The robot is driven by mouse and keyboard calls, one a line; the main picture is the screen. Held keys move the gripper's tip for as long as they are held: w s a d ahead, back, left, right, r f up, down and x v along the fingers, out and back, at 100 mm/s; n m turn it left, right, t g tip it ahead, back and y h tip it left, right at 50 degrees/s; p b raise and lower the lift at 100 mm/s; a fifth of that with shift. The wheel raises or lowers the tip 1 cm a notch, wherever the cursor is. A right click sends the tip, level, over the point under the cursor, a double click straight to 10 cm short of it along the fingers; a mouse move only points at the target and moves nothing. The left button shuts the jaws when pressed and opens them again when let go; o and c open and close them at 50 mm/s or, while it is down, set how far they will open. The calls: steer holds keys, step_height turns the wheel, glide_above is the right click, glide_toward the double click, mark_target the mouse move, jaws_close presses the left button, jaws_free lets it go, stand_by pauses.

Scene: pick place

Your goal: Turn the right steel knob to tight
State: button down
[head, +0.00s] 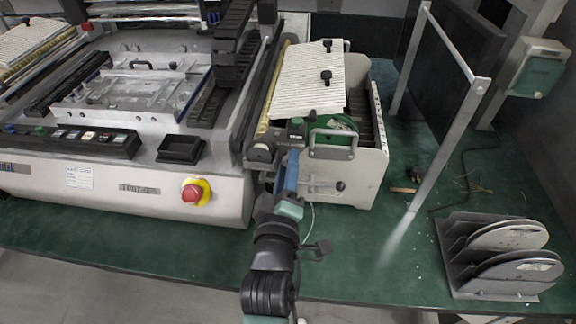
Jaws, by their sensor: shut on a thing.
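My gripper (293,158) reaches up from the bottom of the head view to the front of the machine, between the white front panel and the cream-sided unit. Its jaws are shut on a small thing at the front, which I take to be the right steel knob. The gripper hides most of that knob, so its turn angle cannot be told. A round grey knob (260,152) shows just left of the fingertips, apart from them.
A red stop button (192,193) on yellow is left of my arm. A metal handle (334,140) and a small lever (340,186) are close right. A rack of discs (500,262) stands at far right.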

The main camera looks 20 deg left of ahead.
steer(key=c, duration=0.6)
jaws_free()
steer(key=v, duration=1.3)
steer(key=shift+c, duration=0.2)
